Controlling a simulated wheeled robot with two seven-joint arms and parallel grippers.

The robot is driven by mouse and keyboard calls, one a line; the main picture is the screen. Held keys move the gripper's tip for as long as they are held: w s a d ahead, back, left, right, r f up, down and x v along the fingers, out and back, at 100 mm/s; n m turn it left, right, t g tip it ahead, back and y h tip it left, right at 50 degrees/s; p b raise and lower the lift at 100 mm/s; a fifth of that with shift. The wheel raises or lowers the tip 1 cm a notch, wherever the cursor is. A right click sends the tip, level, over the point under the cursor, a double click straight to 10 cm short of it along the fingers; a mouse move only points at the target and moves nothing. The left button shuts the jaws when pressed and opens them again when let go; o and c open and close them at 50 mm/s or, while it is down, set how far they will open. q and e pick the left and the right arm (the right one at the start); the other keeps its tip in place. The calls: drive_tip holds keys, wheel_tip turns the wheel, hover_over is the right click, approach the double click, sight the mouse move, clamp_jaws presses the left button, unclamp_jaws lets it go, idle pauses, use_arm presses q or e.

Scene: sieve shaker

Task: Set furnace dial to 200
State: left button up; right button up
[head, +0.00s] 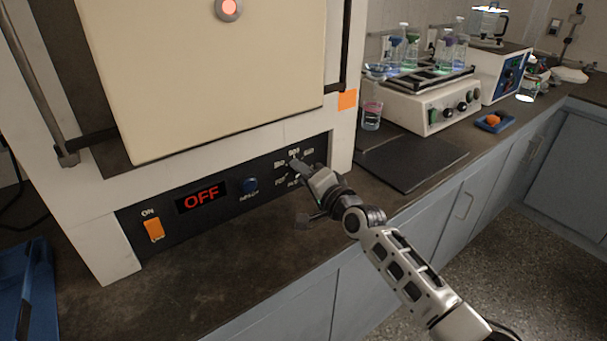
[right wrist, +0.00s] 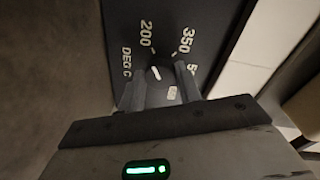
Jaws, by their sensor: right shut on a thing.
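The furnace (head: 150,190) stands on the counter with a black control panel (head: 225,205) low on its front. Its display (head: 201,197) reads OFF in red. My right gripper (head: 300,167) is at the right part of the panel and covers most of the dial. In the right wrist view the dark dial (right wrist: 158,75) sits between the fingers of my right gripper (right wrist: 160,84), which is shut on it. The dial's white line tilts slightly left at its top, roughly toward the 200 mark (right wrist: 146,33); exact alignment is hard to tell. My left gripper is out of view.
A dark mat (head: 415,165), a shaker with flasks (head: 430,105) and a beaker (head: 371,115) are to the right. A blue tray (head: 38,280) is at the left.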

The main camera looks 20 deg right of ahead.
drive_tip(key=shift+f, duration=0.1)
idle(0.3)
drive_tip(key=o, duration=1)
drive_tip(key=shift+s, duration=0.15)
drive_tip(key=shift+s+d, duration=0.15)
drive_tip(key=shift+s, duration=0.2)
drive_tip(key=p+v, duration=0.1)
drive_tip(key=v, duration=1.2)
drive_tip(key=shift+s, duration=0.4)
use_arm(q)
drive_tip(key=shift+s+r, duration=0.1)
use_arm(e)
drive_tip(key=shift+s+d, duration=0.25)
drive_tip(key=shift+s, duration=0.35)
